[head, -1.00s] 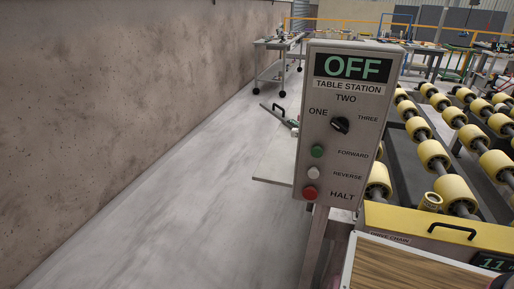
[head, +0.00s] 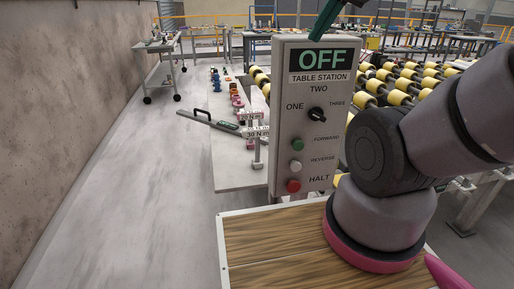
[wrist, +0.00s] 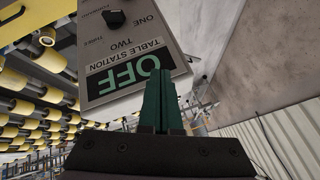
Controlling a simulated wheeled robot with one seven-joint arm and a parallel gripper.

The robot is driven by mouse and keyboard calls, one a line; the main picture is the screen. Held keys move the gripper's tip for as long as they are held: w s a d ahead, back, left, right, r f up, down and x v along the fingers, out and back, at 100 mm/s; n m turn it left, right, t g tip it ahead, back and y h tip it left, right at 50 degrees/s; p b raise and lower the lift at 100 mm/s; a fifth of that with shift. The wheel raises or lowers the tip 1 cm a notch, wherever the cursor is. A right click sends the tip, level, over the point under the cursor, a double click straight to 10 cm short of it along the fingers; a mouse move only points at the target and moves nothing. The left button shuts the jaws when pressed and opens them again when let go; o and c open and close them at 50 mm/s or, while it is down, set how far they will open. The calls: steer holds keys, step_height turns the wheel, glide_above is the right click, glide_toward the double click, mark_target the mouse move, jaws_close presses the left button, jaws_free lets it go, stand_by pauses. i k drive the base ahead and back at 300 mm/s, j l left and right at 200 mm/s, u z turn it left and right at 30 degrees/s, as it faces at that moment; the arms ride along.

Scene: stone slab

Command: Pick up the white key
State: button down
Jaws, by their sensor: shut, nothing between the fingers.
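I cannot make out a white key for certain in either view. Small coloured pieces (head: 215,80) stand in a row on a pale slab (head: 230,175) behind the control panel, too small to identify. My gripper (head: 318,30) is at the top of the head view, just above the control panel. Its green fingers also show in the wrist view (wrist: 161,85), shut together and empty, beside the panel's OFF display. The slab's right part is hidden behind the panel.
The grey control panel (head: 304,150) stands upright in front of the slab. A wood-topped surface (head: 270,245) lies below it. Yellow rollers (head: 385,75) are behind to the right. A long dark tool (head: 210,122) lies across the slab. The floor at left is clear.

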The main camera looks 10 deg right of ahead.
mark_target(256, 133)
steer(key=i+j, duration=0.15)
steer(key=j, duration=0.2)
steer(key=i+j, duration=0.15)
steer(key=j, duration=0.25)
steer(key=i+j, duration=0.15)
steer(key=j, duration=0.2)
steer(key=i+z, duration=0.05)
